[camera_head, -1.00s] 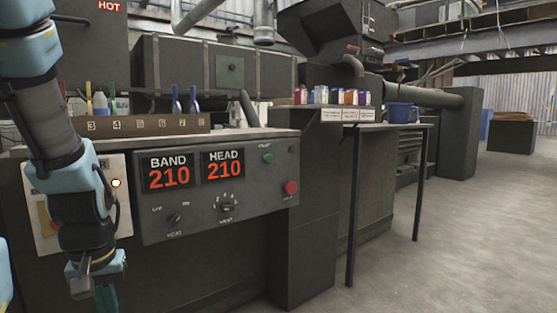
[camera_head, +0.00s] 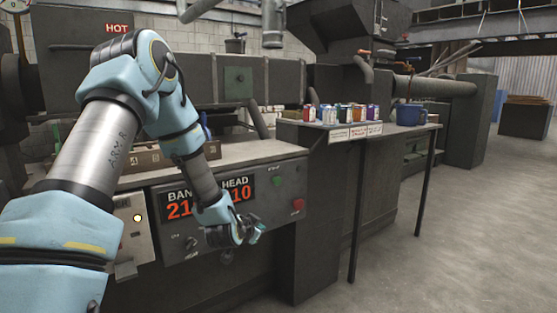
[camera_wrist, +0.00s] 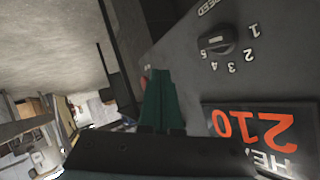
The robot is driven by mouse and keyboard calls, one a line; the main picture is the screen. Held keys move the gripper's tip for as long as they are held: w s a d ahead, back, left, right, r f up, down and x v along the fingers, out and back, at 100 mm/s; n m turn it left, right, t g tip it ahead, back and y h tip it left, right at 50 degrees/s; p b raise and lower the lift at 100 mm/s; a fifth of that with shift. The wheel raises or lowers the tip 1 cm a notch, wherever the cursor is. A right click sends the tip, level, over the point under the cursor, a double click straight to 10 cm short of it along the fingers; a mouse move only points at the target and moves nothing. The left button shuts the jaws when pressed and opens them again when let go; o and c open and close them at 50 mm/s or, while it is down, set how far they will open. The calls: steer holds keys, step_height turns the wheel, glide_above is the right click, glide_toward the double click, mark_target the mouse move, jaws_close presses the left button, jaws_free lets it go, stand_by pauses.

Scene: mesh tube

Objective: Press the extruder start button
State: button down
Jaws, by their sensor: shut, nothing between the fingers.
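The grey extruder control panel (camera_head: 268,203) is on the front of the machine. Its green button (camera_head: 277,181), taken as the start button, is at the upper right of the panel, with a red button (camera_head: 298,206) to its lower right. My gripper (camera_head: 259,230) is in front of the lower part of the panel, below and left of the green button. Its green fingers (camera_wrist: 160,100) are shut and empty in the wrist view, beside the speed knob (camera_wrist: 215,42). The green button does not show in the wrist view. A bit of red shows beside the fingers there.
My arm partly covers the BAND and HEAD displays. A heat knob (camera_head: 192,243) is left of my gripper. The floor (camera_head: 470,220) there is clear.

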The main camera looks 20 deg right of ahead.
mark_target(276, 181)
steer(key=s+d+r+t+h+p, duration=0.1)
steer(key=s+d+r+t+p, duration=0.1)
steer(key=d+r+t+p, duration=0.1)
steer(key=s+d+r+t+h+p, duration=0.1)
steer(key=s+d+r+t+p, duration=0.2)
steer(key=d+r+p, duration=0.3)
steer(key=shift+d+r+m+t+h, duration=0.3)
steer(key=shift+d+r+m+h, duration=0.15)
steer(key=shift+d, duration=0.8)
steer(key=shift+w, duration=0.1)
steer(key=w+a+b, duration=0.1)
steer(key=w, duration=0.7)
steer(key=shift+w+a, duration=0.2)
steer(key=shift+a, duration=0.15)
steer(key=shift+w, duration=0.15)
stand_by(0.4)
steer(key=shift+w, duration=0.25)
